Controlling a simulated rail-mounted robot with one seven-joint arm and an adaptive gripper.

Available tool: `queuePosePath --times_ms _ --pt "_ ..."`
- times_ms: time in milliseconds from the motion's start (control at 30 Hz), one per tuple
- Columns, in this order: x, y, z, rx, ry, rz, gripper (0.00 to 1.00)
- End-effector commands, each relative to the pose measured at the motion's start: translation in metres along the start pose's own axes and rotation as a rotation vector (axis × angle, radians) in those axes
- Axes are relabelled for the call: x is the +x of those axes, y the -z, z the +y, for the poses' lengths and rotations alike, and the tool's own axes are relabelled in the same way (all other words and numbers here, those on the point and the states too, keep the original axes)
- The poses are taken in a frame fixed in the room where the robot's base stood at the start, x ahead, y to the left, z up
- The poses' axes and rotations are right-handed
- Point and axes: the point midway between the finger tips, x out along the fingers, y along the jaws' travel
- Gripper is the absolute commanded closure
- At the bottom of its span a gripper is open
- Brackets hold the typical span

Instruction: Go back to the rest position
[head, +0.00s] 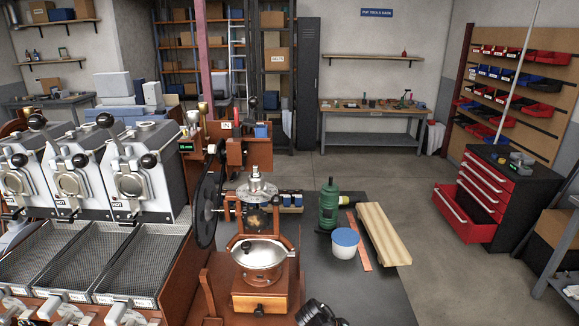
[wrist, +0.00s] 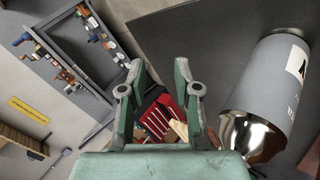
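My gripper (wrist: 158,78) shows in the wrist view with its two green fingers spread apart. Nothing is between the fingertips; the red drawer cabinet (wrist: 155,120) shows only as distant background between them. In the head view a dark part at the bottom edge, right of the wooden grinder stand, may belong to my arm; the gripper's fingers cannot be made out there.
The roaster's sample barrels (head: 140,180) and mesh trays (head: 140,262) fill the left. The grinder (head: 260,257) stands at centre front. A drawer (head: 466,212) hangs open.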

Motion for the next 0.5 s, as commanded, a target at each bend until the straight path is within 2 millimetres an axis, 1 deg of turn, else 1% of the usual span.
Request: queuePosePath --times_ms 33,167,200,267,300,367,400,467,500 --pt "0.021 -0.025 -0.001 -0.030 -0.003 -0.043 0.68" --pt "0.069 -0.080 -0.015 -0.131 0.028 -0.155 0.68" --pt "0.084 -0.097 -0.021 -0.168 0.045 -0.192 0.68" --pt "0.106 -0.123 -0.029 -0.226 0.075 -0.246 0.68" --pt "0.120 -0.141 -0.035 -0.264 0.099 -0.282 0.68" --pt "0.139 -0.169 -0.043 -0.321 0.140 -0.336 0.68" --pt "0.152 -0.187 -0.048 -0.358 0.169 -0.371 0.68" --pt "0.169 -0.215 -0.056 -0.409 0.216 -0.422 0.68" --pt "0.179 -0.234 -0.060 -0.441 0.248 -0.456 0.68"
